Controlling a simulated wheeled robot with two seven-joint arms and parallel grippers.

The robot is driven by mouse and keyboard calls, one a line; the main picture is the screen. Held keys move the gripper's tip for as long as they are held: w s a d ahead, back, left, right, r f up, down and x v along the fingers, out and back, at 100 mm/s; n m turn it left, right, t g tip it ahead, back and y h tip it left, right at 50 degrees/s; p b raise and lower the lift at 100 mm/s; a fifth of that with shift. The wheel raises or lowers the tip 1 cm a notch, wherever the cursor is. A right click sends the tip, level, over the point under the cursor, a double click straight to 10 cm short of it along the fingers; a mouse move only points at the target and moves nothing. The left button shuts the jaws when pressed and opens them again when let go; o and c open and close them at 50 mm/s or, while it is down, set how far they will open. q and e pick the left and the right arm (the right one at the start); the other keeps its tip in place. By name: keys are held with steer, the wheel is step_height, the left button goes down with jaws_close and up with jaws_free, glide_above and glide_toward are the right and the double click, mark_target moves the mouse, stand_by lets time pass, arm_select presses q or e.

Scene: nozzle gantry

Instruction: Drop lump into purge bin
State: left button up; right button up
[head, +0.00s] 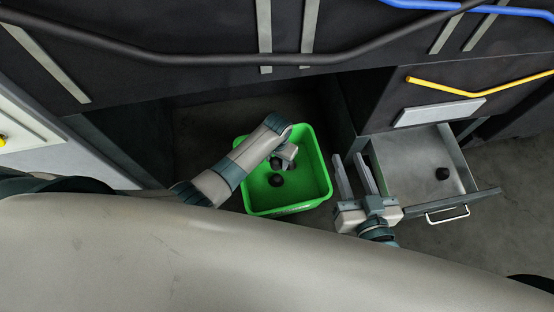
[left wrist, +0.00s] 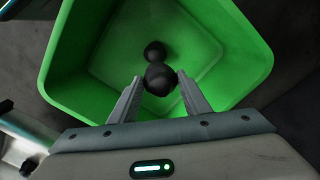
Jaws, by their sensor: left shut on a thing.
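My left gripper (head: 278,162) reaches down over the green purge bin (head: 322,172). It is shut on a dark round lump, which shows between its fingertips in the left wrist view (left wrist: 160,79). A second dark lump (head: 276,181) lies inside the bin; it also shows in the left wrist view (left wrist: 154,51), just beyond the held one. A third dark lump (head: 442,174) lies in the open metal drawer (head: 402,158) at the right. My right gripper (head: 352,160) is open and empty, between the bin and the drawer.
Dark machine panels surround the bin at the back and left. A black hose (head: 200,58) crosses the top, and a yellow bar (head: 470,90) runs above the drawer. The drawer has a white handle (head: 447,216). Bare floor (head: 520,175) shows at the right.

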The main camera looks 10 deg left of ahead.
steer(key=shift+a+r, duration=0.1)
steer(key=shift+r, duration=0.2)
arm_select(q)
steer(key=o, duration=1.1)
steer(key=shift+o, duration=0.2)
arm_select(e)
steer(key=shift+w+t, duration=0.1)
steer(key=shift+t, duration=0.2)
arm_select(q)
steer(key=shift+r, duration=0.1)
arm_select(e)
steer(key=shift+f, duration=0.1)
